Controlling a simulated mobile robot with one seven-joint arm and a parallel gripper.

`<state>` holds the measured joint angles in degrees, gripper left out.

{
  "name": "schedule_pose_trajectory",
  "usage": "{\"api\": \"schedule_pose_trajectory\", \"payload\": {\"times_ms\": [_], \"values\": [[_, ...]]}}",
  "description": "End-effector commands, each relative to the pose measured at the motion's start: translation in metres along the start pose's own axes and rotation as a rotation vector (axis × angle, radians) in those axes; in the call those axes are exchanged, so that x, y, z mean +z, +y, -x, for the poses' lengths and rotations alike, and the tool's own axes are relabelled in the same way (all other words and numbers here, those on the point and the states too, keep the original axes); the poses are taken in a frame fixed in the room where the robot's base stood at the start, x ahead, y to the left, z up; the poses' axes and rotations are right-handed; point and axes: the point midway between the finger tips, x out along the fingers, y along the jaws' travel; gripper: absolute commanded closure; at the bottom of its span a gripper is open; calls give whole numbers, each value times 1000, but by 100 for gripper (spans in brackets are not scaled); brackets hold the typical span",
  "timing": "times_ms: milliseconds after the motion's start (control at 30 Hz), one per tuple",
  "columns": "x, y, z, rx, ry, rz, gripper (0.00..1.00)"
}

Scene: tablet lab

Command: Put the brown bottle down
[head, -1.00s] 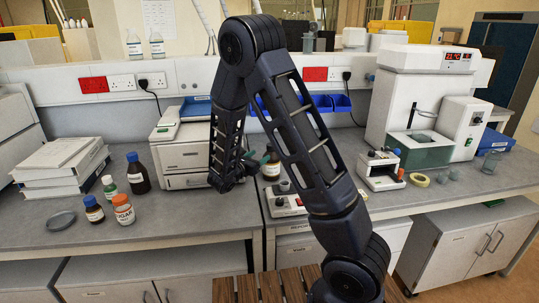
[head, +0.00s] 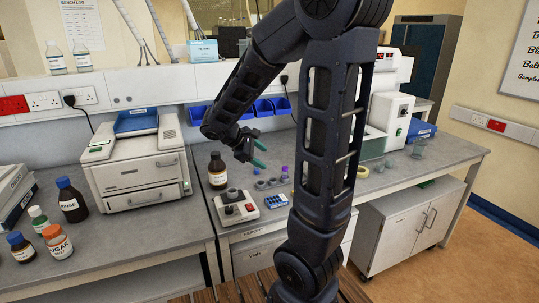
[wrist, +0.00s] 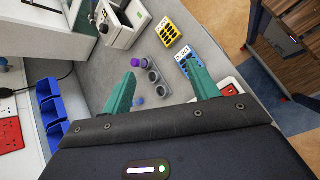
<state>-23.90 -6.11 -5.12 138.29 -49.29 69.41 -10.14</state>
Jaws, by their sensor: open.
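A brown bottle (head: 217,172) with a dark cap and pale label stands upright on the grey bench, behind and left of a small white device. My gripper (head: 258,154) is to its right in the head view, apart from it, with green fingers. In the wrist view, the two green fingers of my gripper (wrist: 158,68) are spread wide with nothing held between them. I cannot make out the brown bottle in the wrist view. Other brown bottles stand at the left: one with a blue cap (head: 70,200) and a smaller one (head: 20,247).
The white device (head: 237,207) stands at the bench's front edge. Small grey cups (wrist: 150,75), a yellow rack (wrist: 166,30) and a blue rack (wrist: 184,60) lie around or below my gripper. Blue bins (head: 265,107) line the back. A printer-like machine (head: 137,170) stands left of the bottle.

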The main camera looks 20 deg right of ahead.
Motion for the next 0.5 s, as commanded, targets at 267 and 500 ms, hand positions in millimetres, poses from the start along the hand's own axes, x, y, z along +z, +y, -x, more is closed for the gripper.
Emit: {"api": "schedule_pose_trajectory", "payload": {"times_ms": [267, 500], "values": [[50, -32, 12, -210, 181, -328, 40], [79, -58, 32, -365, 345, -608, 40]]}}
